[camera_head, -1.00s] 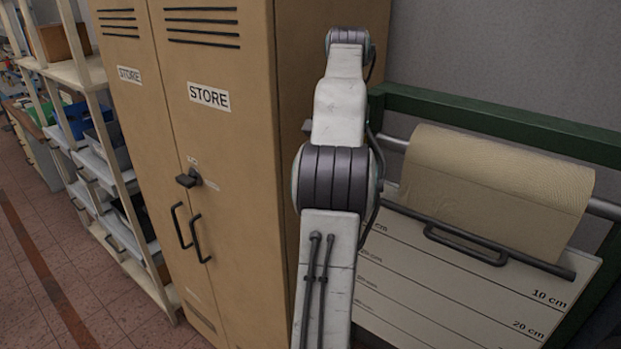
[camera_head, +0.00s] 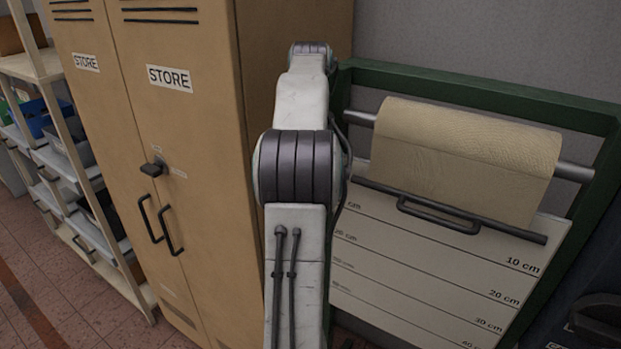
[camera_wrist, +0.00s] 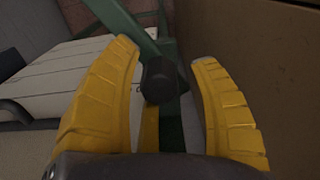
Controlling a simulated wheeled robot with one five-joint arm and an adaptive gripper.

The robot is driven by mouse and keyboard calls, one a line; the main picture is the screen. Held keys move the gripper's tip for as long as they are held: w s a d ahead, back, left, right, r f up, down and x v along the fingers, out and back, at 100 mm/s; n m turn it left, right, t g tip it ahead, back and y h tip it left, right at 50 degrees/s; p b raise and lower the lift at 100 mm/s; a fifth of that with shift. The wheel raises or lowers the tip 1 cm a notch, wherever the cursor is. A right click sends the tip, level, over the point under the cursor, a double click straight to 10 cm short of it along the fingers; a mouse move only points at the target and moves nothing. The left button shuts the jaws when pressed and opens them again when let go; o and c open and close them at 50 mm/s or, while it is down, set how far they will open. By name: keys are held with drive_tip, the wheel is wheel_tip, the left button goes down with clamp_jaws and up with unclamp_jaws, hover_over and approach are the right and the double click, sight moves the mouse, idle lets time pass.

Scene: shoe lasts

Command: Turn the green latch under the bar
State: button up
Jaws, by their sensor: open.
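My gripper (camera_wrist: 164,58) is open in the wrist view, its two yellow fingers spread apart. A dark knob (camera_wrist: 160,78) shows between the fingers, in front of a green frame post (camera_wrist: 128,18). Contact with the knob cannot be told. In the head view, a dark bar (camera_head: 515,230) with a loop handle crosses below the paper roll (camera_head: 465,150), over a white board (camera_head: 400,262) marked in cm. I cannot make out a green latch in either view. In the head view my arm hides part of the board's left side, and my gripper does not show.
A tan store cabinet (camera_head: 205,235) with a dark latch handle (camera_head: 153,169) stands left of my arm. Its side (camera_wrist: 275,70) seems to fill the wrist view's right. A green frame (camera_head: 480,97) surrounds the roll. A dark object (camera_head: 600,320) sits at the lower right.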

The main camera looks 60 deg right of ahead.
drive_tip(key=shift+c, duration=0.3)
clamp_jaws()
idle(0.3)
